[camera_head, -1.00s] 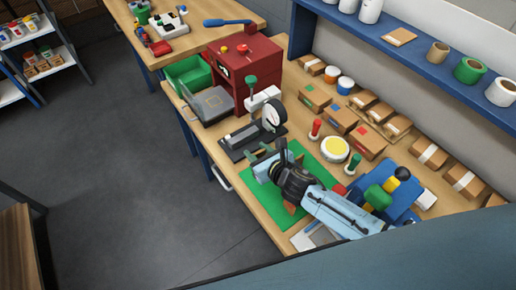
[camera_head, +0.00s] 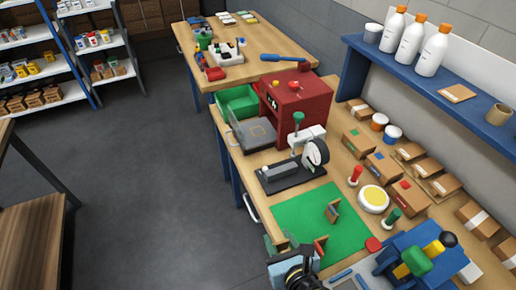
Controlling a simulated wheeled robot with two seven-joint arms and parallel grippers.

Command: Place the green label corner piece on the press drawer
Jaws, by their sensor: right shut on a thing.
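The press drawer (camera_head: 253,136) is a grey tray with a faint orange square outline, pulled out from the red press (camera_head: 303,105). My right gripper (camera_head: 280,252) is at the bottom of the view, at the near left corner of the green mat (camera_head: 298,212). It is shut on a small greenish piece (camera_head: 269,244), probably the green label corner piece, mostly hidden by the gripper. Another corner piece (camera_head: 333,210) stands on the mat, and a reddish-brown one (camera_head: 320,245) stands near its front edge. My left gripper is not in view.
A dial gauge on a black base (camera_head: 292,176) stands between mat and press. A green bin (camera_head: 238,101) sits left of the press. Red (camera_head: 356,175) and green (camera_head: 392,218) stamps, a yellow pad (camera_head: 373,198) and a blue fixture (camera_head: 410,262) are at right.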

